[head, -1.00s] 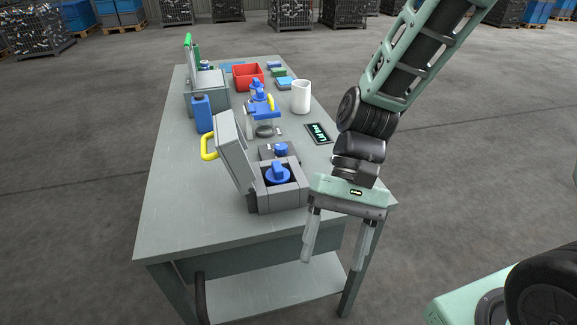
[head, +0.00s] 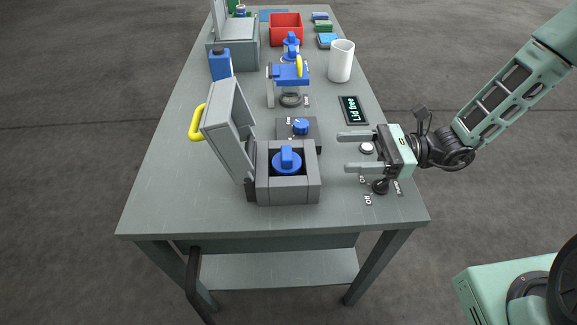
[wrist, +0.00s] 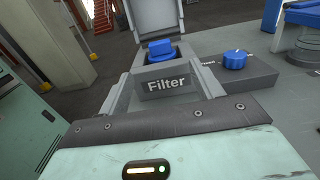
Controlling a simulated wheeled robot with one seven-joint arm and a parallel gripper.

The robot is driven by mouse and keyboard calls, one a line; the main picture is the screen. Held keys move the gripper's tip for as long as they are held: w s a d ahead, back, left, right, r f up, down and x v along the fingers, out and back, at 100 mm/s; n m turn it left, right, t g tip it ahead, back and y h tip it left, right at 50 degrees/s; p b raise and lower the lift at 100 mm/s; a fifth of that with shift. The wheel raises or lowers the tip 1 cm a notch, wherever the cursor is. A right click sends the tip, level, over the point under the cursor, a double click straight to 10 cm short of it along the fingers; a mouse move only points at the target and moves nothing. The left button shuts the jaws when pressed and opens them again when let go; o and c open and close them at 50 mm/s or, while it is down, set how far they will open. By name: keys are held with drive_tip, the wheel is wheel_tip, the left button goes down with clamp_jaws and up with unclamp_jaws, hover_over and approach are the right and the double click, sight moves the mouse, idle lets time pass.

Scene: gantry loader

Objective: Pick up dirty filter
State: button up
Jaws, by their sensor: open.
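The filter (head: 286,163), with a blue round top and raised grip, sits in an open grey housing (head: 289,190) near the table's front. The housing's lid (head: 228,130) is raised to the left, with a yellow handle (head: 196,122). In the wrist view the blue filter top (wrist: 161,51) shows behind a front wall (wrist: 166,84) marked "Filter". Whether it is dirty cannot be told. My gripper (head: 344,151) is open and empty, right of the housing and apart from it, its fingers pointing left.
A grey box with a blue knob (head: 301,127) stands behind the housing. A small display (head: 353,110), a white cup (head: 341,61) and a blue-and-grey fixture (head: 289,75) stand farther back. A black knob (head: 380,186) is below my gripper. The front-left tabletop is clear.

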sight(295, 155)
drive_tip(key=a, duration=0.6)
drive_tip(key=shift+w+a, duration=0.1)
drive_tip(key=shift+a, duration=0.2)
drive_tip(key=shift+w+a+f, duration=0.1)
drive_tip(key=shift+a+f, duration=0.05)
drive_tip(key=shift+a, duration=1.2)
drive_tip(key=shift+a+f, duration=0.1)
drive_tip(key=shift+a, duration=1.25)
drive_tip(key=c, duration=1.1)
